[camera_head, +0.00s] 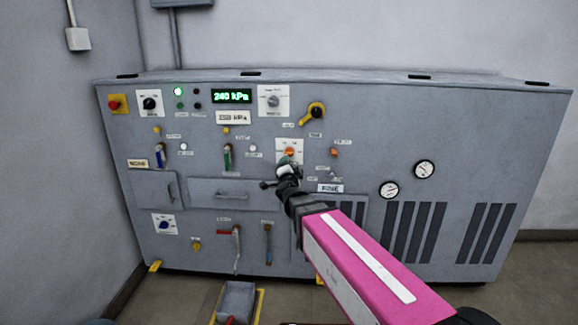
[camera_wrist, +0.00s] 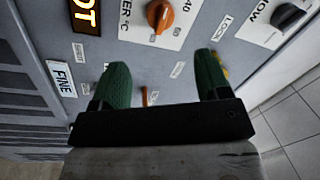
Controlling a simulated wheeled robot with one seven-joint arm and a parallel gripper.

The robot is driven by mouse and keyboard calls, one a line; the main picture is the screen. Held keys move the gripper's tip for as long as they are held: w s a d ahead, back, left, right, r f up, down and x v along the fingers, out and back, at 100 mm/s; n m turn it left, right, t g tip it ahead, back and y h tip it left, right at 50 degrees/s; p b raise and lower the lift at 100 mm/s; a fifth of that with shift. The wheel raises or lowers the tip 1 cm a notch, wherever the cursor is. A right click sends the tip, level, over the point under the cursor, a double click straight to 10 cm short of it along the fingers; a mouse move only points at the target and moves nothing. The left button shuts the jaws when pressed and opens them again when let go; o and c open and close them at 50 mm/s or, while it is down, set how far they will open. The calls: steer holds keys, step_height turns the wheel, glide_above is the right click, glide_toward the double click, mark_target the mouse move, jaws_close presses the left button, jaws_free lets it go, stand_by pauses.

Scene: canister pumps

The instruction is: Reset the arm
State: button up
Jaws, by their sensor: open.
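My arm, with a pink and white link, reaches from the lower right toward the grey control panel (camera_head: 330,120). My gripper (camera_head: 283,168) is in front of the panel's middle, just below an orange knob (camera_head: 289,152) on a white plate. In the wrist view, my gripper (camera_wrist: 160,68) has its two green fingers wide apart with nothing between them. The orange knob (camera_wrist: 160,14) is beyond the fingertips, and apart from them in the picture. The exact gap to the panel is hard to tell.
A small orange lever (camera_head: 334,153) and a yellow rotary handle (camera_head: 314,113) are near my gripper. A green display (camera_head: 231,96) reads 240 kPa. A red-handled lever (camera_head: 236,245) is lower left. A grey bin (camera_head: 238,299) stands on the floor in front.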

steer(key=s+d+f+n+g+y, duration=0.2)
steer(key=s+d+f+n+g, duration=0.25)
steer(key=f, duration=0.45)
steer(key=s+d+f+n+g+y, duration=0.25)
steer(key=d+f+n+g, duration=0.2)
steer(key=f, duration=0.45)
steer(key=s+d+f+n+g+h, duration=0.1)
steer(key=s+d+f+g+h, duration=0.1)
steer(key=s+d+f+g, duration=0.3)
steer(key=s+d+f+n+g+h, duration=0.2)
steer(key=s+d+f+g+h, duration=0.1)
steer(key=s+d, duration=0.6)
steer(key=shift+s+f+g, duration=0.9)
steer(key=shift+s+g, duration=0.1)
steer(key=shift+g, duration=0.1)
